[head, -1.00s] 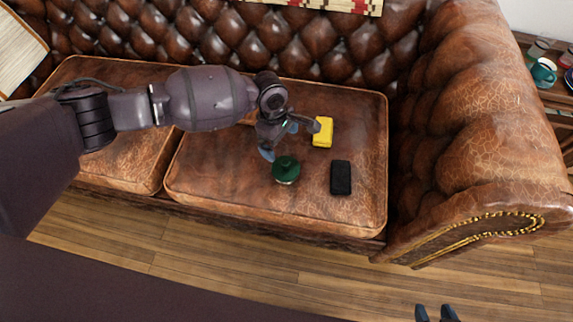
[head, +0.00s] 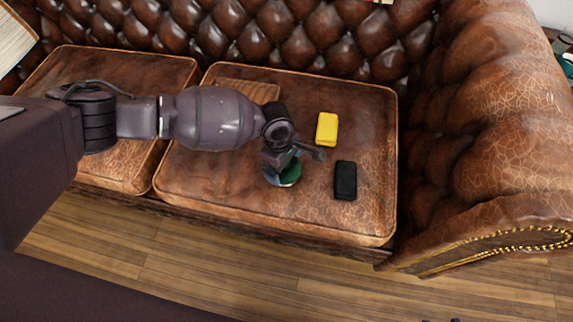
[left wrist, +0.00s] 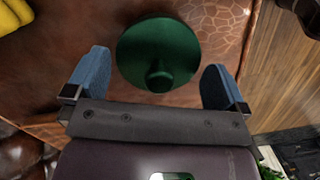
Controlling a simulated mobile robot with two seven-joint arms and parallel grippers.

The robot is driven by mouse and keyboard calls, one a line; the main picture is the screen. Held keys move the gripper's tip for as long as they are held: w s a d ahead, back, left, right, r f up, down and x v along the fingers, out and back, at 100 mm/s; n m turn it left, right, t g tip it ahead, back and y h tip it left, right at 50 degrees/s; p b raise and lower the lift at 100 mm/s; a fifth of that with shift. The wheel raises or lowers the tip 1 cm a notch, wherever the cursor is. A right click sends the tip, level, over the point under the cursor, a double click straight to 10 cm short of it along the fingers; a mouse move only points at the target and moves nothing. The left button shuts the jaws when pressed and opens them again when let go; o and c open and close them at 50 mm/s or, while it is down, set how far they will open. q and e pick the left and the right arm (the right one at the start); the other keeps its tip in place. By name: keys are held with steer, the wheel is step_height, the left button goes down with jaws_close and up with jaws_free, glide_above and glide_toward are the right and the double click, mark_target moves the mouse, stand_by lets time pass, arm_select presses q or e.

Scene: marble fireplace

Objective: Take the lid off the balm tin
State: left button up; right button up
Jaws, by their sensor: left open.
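The balm tin with its dark green round lid (head: 289,175) rests on the brown leather sofa cushion, partly hidden by my left gripper in the head view. The lid (left wrist: 158,52), with a small knob, shows whole in the left wrist view. My left gripper (left wrist: 157,82) is open, its blue fingertips on either side of the lid's near part, with gaps visible at both sides. In the head view my left gripper (head: 284,176) is over the tin. The tin's body is hidden under the lid. My right gripper is barely at the bottom edge, if at all.
A yellow block (head: 327,130) and a black block (head: 345,180) lie on the cushion to the right of the tin. The tufted backrest (head: 290,35) rises behind, and the thick armrest (head: 480,150) stands at the right. The cushion's front right is clear.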

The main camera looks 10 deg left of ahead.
arm_select(q)
steer(key=c, duration=0.6)
steer(key=shift+w+r, duration=0.1)
